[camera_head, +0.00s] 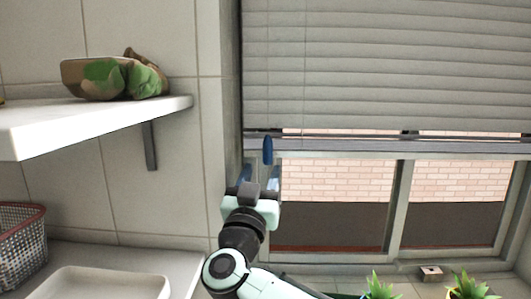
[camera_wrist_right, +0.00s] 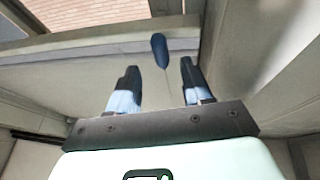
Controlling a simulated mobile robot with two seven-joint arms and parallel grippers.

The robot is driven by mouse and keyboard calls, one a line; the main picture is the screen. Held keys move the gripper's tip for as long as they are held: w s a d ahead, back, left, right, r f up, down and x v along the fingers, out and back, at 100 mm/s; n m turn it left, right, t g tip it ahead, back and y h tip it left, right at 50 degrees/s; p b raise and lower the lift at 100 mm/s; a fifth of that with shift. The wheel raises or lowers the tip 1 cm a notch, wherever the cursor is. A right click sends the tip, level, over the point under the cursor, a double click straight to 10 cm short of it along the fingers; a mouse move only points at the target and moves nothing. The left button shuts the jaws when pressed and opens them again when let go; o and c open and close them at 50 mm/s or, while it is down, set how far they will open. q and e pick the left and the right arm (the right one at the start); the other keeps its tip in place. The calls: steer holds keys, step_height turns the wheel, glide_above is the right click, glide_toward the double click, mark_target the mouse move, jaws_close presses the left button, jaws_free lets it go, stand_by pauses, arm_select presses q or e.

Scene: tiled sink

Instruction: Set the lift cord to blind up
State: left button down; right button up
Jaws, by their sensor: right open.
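The grey slatted blind (camera_head: 390,65) covers the upper part of the window, with its bottom edge above the brick view. The dark blue pull of the lift cord (camera_head: 267,150) hangs at the window's left side, just below the blind's bottom edge. My right gripper (camera_head: 259,175) is upright just below the pull, open and empty. In the right wrist view the pull (camera_wrist_right: 159,50) appears between the two fingertips and a little beyond them, with a thin cord line running from it. Contact between pull and fingers is not visible. My left gripper is not in view.
A white shelf (camera_head: 100,122) with a camouflage-patterned bag (camera_head: 110,78) sticks out at the left. Below are a mesh basket (camera_head: 22,240) and a white basin (camera_head: 105,283). Plants (camera_head: 470,287) and a small box (camera_head: 431,273) stand at the lower right.

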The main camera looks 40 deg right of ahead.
mark_target(267, 156)
steer(key=p+x, duration=0.1)
steer(key=x, duration=0.4)
steer(key=shift+w+d+r, duration=0.1)
steer(key=shift+w+d, duration=0.1)
steer(key=shift+w, duration=0.1)
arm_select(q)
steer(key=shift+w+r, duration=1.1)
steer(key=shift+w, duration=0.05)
arm_select(e)
steer(key=shift+s, duration=0.1)
